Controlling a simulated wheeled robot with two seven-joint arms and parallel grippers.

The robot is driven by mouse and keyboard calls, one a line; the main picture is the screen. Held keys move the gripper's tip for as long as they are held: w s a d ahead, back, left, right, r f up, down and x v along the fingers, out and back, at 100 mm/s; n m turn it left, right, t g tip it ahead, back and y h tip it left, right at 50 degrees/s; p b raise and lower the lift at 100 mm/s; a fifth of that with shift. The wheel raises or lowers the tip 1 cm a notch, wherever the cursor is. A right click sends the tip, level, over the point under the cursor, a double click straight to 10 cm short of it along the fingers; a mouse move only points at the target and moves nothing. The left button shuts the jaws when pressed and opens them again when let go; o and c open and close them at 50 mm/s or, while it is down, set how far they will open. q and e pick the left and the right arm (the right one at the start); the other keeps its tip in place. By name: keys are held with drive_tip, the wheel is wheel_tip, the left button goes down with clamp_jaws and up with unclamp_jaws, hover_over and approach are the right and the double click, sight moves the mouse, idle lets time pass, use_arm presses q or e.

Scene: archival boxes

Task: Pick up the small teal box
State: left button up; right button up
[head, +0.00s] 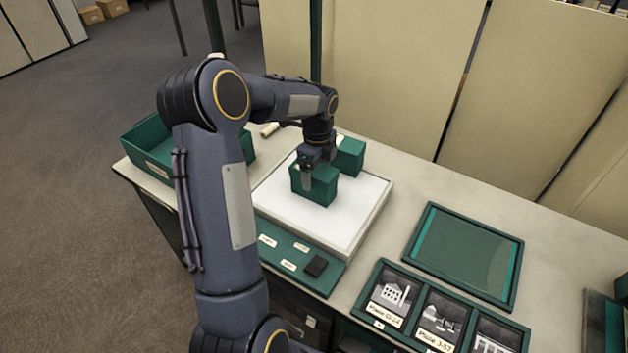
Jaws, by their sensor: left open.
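Two teal boxes stand on a white raised board on the table. The nearer teal box (317,188) is near the board's middle, and the farther teal box (350,156) is at the board's back edge. The farther one is partly hidden, so I cannot tell for sure which is smaller. My left gripper (310,175) is open and points down at the nearer box, with one finger in front of its near face. The other finger is hard to make out. I cannot tell whether the fingers touch the box. My right gripper is out of view.
The white board (358,222) has free room at its right. A green open tray (150,152) lies left, partly behind my arm. A green mat (325,283) with labels and a small black block (316,265) lies in front. Framed pictures (437,315) and a flat green tray (465,250) lie right.

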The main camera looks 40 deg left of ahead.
use_arm(q)
drive_tip(key=f, duration=0.5)
drive_tip(key=shift+a+p, duration=0.35)
drive_tip(key=shift+c, duration=0.4)
drive_tip(key=c, duration=1.2)
